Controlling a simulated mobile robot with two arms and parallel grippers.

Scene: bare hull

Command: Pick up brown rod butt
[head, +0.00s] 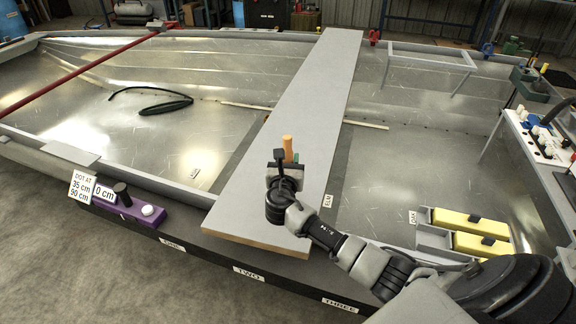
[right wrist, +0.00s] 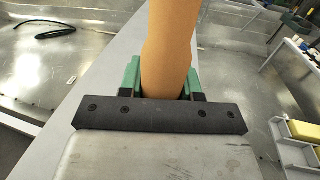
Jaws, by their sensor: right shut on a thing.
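The brown rod butt (head: 287,148) stands upright above the long grey plank, held in my right gripper (head: 283,160). In the right wrist view the rod butt (right wrist: 169,45) rises between the green fingers of my right gripper (right wrist: 165,82), which is shut on it. Its lower end is hidden behind the gripper. I cannot tell whether it touches the plank. My left gripper is in neither view.
The grey plank (head: 300,100) lies across the open metal hull. A purple block (head: 128,207) with knobs sits at the left front edge. Yellow blocks (head: 470,225) in grey holders stand at the right. A dark looped cord (head: 165,107) lies on the hull floor.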

